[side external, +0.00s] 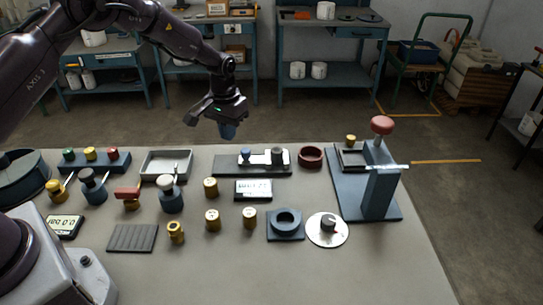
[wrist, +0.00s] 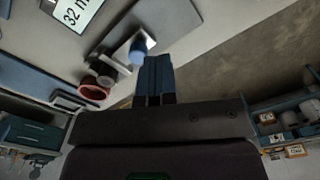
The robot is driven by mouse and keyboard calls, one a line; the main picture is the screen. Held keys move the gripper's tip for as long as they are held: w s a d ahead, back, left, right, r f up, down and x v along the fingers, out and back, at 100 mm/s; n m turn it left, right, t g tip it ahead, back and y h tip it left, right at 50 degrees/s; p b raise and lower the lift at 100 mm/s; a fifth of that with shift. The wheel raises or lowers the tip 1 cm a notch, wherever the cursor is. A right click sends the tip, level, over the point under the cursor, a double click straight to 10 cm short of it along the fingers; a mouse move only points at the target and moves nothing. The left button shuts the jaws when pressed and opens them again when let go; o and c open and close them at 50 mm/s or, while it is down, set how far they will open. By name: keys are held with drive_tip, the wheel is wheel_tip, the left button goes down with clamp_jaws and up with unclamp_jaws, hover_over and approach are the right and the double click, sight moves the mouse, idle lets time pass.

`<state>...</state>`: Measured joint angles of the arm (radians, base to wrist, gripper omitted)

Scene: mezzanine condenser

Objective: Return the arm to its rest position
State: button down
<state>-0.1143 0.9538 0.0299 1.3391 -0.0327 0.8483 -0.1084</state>
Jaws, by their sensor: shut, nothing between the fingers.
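My gripper (side external: 228,131) hangs above the far edge of the bench, clear of everything on it. Its blue fingers are pressed together with nothing between them, as the wrist view also shows (wrist: 155,72). The bench top (side external: 330,275) lies below and in front of the arm. A dark rail with a light block (side external: 262,158) and small knobs stands nearest below the gripper. In the wrist view a dark red ring (wrist: 92,90) and a blue-topped knob (wrist: 138,48) lie beyond the fingers.
A blue press stand with a red knob (side external: 382,125) rises at the bench's right. Brass weights (side external: 212,219), valves, a tray (side external: 166,164) and a display (side external: 253,190) cover the middle and left. The bench's front right is clear. Blue workbenches (side external: 335,74) stand behind, across open floor.

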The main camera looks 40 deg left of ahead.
drive_tip(key=shift+r, duration=0.1)
drive_tip(key=shift+s+d+f+g, duration=0.1)
drive_tip(key=shift+s+f+g, duration=0.15)
drive_tip(key=shift+s, duration=0.3)
drive_tip(key=shift+s+d+f+g, duration=0.1)
drive_tip(key=shift+s+f+g, duration=0.05)
drive_tip(key=shift+s+f, duration=0.3)
drive_tip(key=s+d+r+m+t, duration=0.1)
drive_tip(key=s+d+r+t, duration=0.2)
drive_tip(key=s+r, duration=1)
drive_tip(key=s+d+r+m+t, duration=0.2)
drive_tip(key=s+d+r+t, duration=0.1)
drive_tip(key=s+r, duration=1.1)
drive_tip(key=shift+s+d, duration=0.15)
drive_tip(key=shift+s, duration=0.5)
